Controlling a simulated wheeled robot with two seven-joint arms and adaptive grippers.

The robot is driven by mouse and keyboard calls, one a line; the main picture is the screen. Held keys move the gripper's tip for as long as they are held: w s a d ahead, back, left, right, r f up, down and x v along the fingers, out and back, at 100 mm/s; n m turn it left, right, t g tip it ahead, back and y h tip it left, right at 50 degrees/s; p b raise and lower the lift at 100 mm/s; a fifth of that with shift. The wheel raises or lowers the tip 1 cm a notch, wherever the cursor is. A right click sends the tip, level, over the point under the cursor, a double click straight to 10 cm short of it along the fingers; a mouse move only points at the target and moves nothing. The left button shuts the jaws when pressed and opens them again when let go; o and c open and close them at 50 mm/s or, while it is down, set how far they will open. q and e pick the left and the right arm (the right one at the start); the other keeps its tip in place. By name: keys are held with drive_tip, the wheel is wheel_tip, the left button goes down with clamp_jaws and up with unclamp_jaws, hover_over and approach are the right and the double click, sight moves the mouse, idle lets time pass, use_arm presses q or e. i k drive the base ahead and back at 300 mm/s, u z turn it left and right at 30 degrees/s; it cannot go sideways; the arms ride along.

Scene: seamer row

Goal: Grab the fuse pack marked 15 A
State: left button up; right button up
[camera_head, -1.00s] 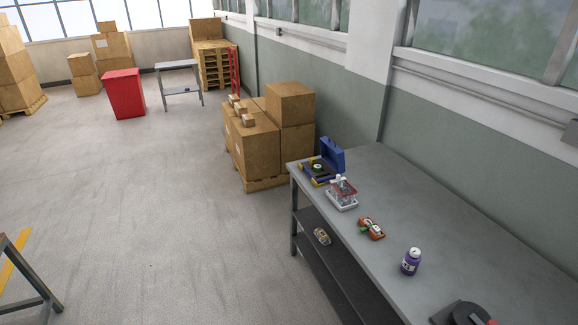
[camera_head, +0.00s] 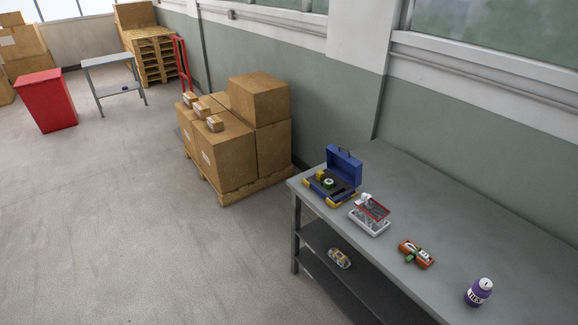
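No 15 A marking is legible, so I cannot tell which item is the fuse pack. A small pale yellowish pack (camera_head: 339,258) lies on the workbench's lower shelf (camera_head: 325,240). On the bench top, an orange item (camera_head: 416,254) with white and green parts lies near the front edge. An open blue case (camera_head: 344,165) with several small things in it stands at the bench's far end. Beside it is a white tray (camera_head: 372,229) holding a red-rimmed clear item (camera_head: 373,208). Neither of my grippers is in view.
Stacked cartons (camera_head: 225,155) on a pallet stand beyond the bench. A red bin (camera_head: 46,100) and a small grey table (camera_head: 108,62) are further back. The floor at left is clear.

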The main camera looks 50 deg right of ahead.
sight(320, 175)
drive_tip(key=z, duration=0.25)
drive_tip(key=i, duration=1.45)
drive_tip(key=z, duration=1.5)
drive_tip(key=i, duration=0.9)
drive_tip(key=z, duration=1)
